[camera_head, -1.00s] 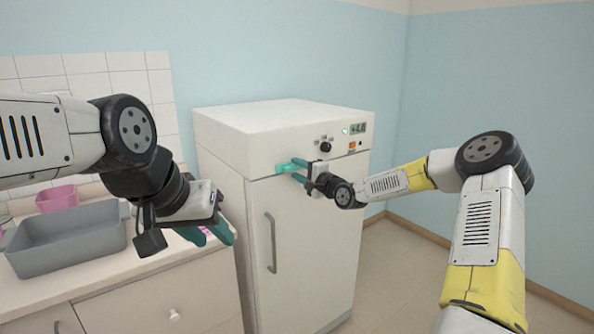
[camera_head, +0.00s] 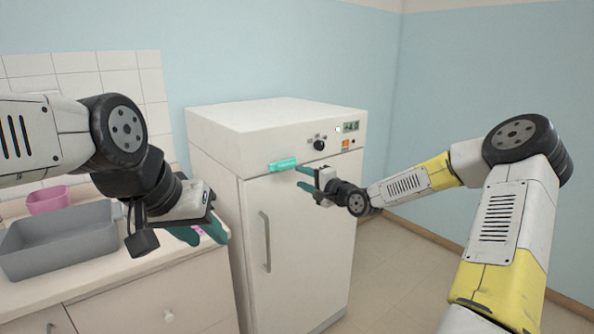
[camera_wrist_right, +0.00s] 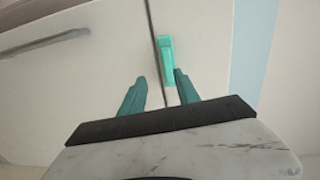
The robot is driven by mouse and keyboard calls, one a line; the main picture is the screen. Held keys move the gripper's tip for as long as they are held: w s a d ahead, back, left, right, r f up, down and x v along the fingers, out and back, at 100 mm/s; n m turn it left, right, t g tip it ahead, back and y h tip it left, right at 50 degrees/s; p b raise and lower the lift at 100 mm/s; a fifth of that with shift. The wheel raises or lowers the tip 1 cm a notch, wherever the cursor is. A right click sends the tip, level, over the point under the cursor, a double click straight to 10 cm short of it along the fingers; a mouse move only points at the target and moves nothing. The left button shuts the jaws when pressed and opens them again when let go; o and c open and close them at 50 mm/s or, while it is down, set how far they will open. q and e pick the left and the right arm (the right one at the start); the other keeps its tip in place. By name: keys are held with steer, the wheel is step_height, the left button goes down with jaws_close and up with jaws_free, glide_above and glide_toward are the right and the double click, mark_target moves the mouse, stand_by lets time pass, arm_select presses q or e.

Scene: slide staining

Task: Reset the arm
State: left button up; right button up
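My right gripper (camera_head: 304,179) is in front of the white fridge (camera_head: 305,235), near the top of its door. Its teal fingers are apart with nothing between them, and they also show open in the right wrist view (camera_wrist_right: 158,92). A teal latch (camera_head: 283,165) is on the fridge front just left of the fingertips; it also shows in the right wrist view (camera_wrist_right: 165,60), just beyond the right-hand finger. My left gripper (camera_head: 204,235) hangs over the counter at the left, its teal fingers apart. A small pink item shows near its fingertips.
A grey basin (camera_head: 60,241) and a pink container (camera_head: 48,200) stand on the counter (camera_head: 110,280). The fridge has a long vertical handle (camera_head: 265,242) and a knob and display (camera_head: 350,127). The floor right of the fridge is clear.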

steer(key=s+d+r+n+g+h, duration=0.2)
steer(key=s+d+n, duration=0.1)
steer(key=s, duration=1)
steer(key=s+d+r+n+g+h, duration=0.3)
steer(key=s+n, duration=0.1)
steer(key=s, duration=1)
steer(key=s+d+r+n+g+h, duration=0.2)
steer(key=s+d+r+n+h, duration=0.1)
steer(key=s, duration=1)
steer(key=shift+s+d+n+g, duration=0.3)
steer(key=shift+s+n, duration=0.1)
steer(key=shift+c, duration=0.2)
